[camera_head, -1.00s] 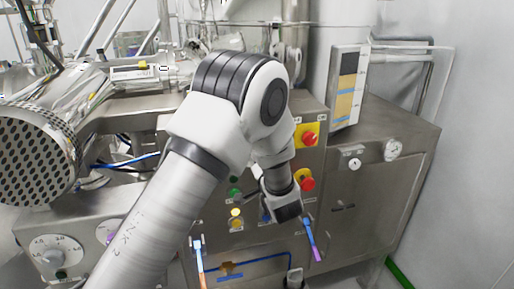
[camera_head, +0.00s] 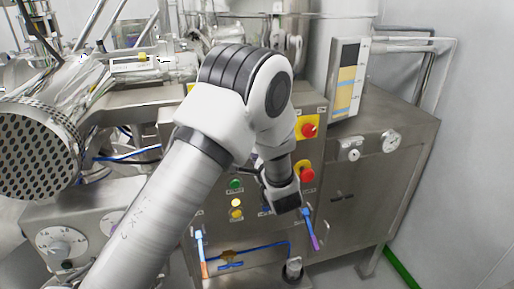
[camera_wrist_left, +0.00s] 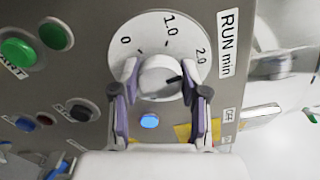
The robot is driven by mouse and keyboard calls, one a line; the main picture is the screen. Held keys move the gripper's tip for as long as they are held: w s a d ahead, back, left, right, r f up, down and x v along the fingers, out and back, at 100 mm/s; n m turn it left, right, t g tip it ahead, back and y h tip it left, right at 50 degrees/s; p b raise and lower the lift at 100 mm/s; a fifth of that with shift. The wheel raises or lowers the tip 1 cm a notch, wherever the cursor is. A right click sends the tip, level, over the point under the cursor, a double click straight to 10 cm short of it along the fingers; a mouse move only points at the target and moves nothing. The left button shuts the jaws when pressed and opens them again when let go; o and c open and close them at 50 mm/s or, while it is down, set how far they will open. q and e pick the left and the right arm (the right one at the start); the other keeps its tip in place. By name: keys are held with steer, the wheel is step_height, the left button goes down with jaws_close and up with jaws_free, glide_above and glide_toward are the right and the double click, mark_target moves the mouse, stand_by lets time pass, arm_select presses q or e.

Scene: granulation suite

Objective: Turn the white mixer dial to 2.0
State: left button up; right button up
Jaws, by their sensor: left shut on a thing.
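In the left wrist view a round white dial (camera_wrist_left: 188,38) is marked 0, 1.0 and 2.0, with a "RUN min" label beside it. Its white knob (camera_wrist_left: 154,72) has a dark pointer mark facing right, near the 2.0 side; I cannot tell exactly how it lines up with the tick. My left gripper (camera_wrist_left: 160,92) is shut on the knob, one finger on each side. In the head view my left gripper (camera_head: 286,200) is at the front of the steel panel, and the gripped dial is hidden behind my arm. My right gripper is not in view.
Red stop buttons (camera_head: 306,173) on yellow plates and a green button (camera_head: 236,184) sit close to my gripper. Another white dial (camera_head: 62,246) is at the lower left. A perforated drum (camera_head: 35,150) stands at the left. Blue-handled valves (camera_head: 311,231) are below.

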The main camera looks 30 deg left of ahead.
arm_select(q)
steer(key=shift+m, duration=0.6)
steer(key=o, duration=1.1)
steer(key=shift+w, duration=0.1)
steer(key=shift+o, duration=0.2)
steer(key=v, duration=0.7)
steer(key=shift+d+f, duration=0.1)
steer(key=shift+d, duration=0.1)
